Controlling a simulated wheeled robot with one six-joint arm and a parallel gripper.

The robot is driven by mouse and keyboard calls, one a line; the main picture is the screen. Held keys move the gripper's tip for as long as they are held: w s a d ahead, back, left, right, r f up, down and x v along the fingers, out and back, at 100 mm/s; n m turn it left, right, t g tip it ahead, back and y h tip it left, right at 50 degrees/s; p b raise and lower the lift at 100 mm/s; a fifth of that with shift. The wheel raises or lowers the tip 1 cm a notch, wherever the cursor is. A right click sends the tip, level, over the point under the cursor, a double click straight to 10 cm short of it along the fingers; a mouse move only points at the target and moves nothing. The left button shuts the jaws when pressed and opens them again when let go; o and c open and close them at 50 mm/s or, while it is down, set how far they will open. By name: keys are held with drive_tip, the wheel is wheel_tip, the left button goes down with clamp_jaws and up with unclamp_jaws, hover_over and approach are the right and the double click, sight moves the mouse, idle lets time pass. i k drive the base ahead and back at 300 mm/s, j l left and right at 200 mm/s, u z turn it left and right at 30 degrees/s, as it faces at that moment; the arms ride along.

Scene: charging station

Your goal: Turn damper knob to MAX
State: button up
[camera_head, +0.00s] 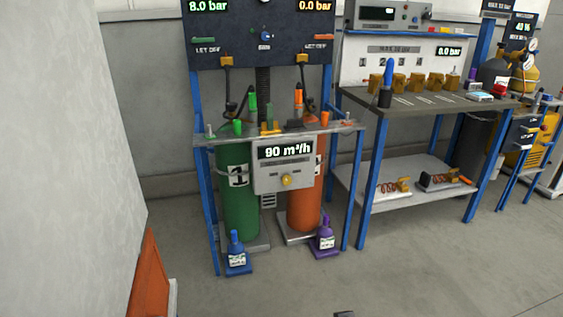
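A grey control box (269,178) hangs at the front of the left bench. Its lit display (286,151) reads 90 m³/h. A small yellow knob (286,181) sits on the box's front below the display, and I take it for the damper knob. Its pointer direction and any MAX mark are too small to read. My gripper does not show. A small dark piece at the bottom edge is too cut off to identify.
A green cylinder (238,205) and an orange cylinder (304,205) stand behind the box. A blue bottle (237,256) and a purple bottle (326,236) stand below. A white wall (70,150) and orange panel (152,275) bound the left. The front floor (410,275) is clear.

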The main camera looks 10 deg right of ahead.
sight(286, 179)
drive_tip(key=i+j+u, duration=0.15)
drive_tip(key=i+u, duration=0.2)
drive_tip(key=i, duration=0.35)
drive_tip(key=i+u, duration=0.4)
drive_tip(key=i, duration=0.25)
